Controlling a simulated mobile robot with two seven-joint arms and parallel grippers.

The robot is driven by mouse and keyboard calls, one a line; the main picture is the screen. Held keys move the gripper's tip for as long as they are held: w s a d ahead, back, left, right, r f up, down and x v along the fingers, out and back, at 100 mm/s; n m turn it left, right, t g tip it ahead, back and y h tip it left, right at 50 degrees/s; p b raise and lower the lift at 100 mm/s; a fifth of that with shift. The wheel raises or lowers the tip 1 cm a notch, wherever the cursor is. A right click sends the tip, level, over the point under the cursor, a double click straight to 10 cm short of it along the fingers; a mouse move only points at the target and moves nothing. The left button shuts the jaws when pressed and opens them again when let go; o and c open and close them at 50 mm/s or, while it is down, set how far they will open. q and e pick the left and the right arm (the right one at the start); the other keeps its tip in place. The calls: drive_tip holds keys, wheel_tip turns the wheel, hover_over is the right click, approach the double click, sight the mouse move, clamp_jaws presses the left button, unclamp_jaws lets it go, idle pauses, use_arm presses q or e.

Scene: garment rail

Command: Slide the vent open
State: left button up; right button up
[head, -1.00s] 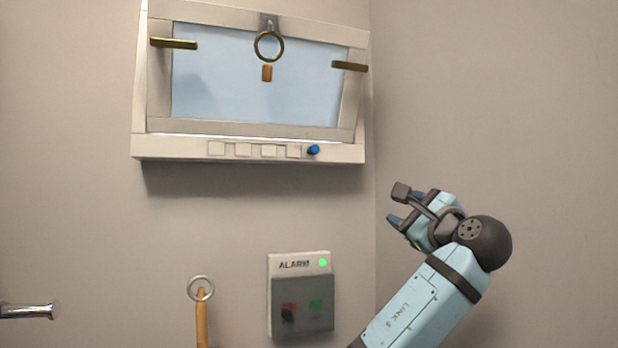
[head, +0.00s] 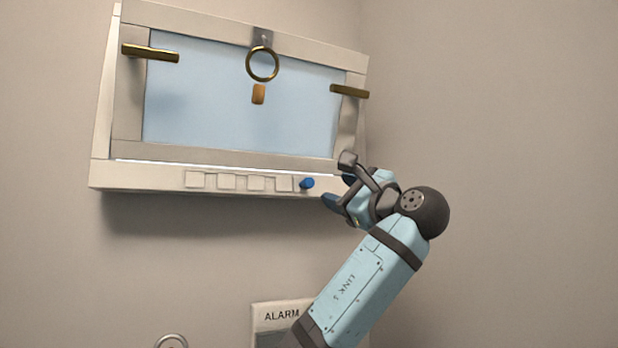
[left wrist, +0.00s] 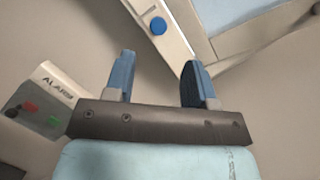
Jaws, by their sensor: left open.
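The vent strip (head: 240,184) is the pale lower sill of the window, with a row of several pale square panels. A round blue knob (head: 307,183) sits at the right end of that row. In the left wrist view the knob (left wrist: 158,26) shows ahead of the fingers, roughly between their lines. My left gripper (head: 338,190) is open and empty, just right of the knob and apart from it in the picture. Its two blue fingers (left wrist: 157,68) stand well apart in the left wrist view. My right gripper is in neither view.
The window pane (head: 210,100) above has brass handles (head: 150,53) (head: 349,91) and a hanging brass ring (head: 262,63). An alarm box (head: 280,313) is on the wall below, partly behind my arm. A ring-topped thing (head: 171,341) shows at the bottom edge.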

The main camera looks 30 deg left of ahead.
sight(311, 183)
use_arm(q)
drive_tip(key=p+x, duration=0.2)
drive_tip(key=x, duration=0.6)
drive_tip(key=shift+w+a+p, duration=0.15)
drive_tip(key=shift+a+p, duration=0.15)
drive_tip(key=shift+a, duration=0.1)
drive_tip(key=shift+w+a+r, duration=0.2)
drive_tip(key=shift+a, duration=0.2)
drive_tip(key=shift+w+a, duration=0.1)
drive_tip(key=shift+a, duration=0.1)
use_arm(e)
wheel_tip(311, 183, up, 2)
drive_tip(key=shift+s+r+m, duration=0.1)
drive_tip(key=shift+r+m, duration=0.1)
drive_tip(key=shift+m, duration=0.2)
use_arm(q)
drive_tip(key=shift+f, duration=0.1)
drive_tip(key=shift+c, duration=0.4)
drive_tip(key=c, duration=0.7)
clamp_jaws()
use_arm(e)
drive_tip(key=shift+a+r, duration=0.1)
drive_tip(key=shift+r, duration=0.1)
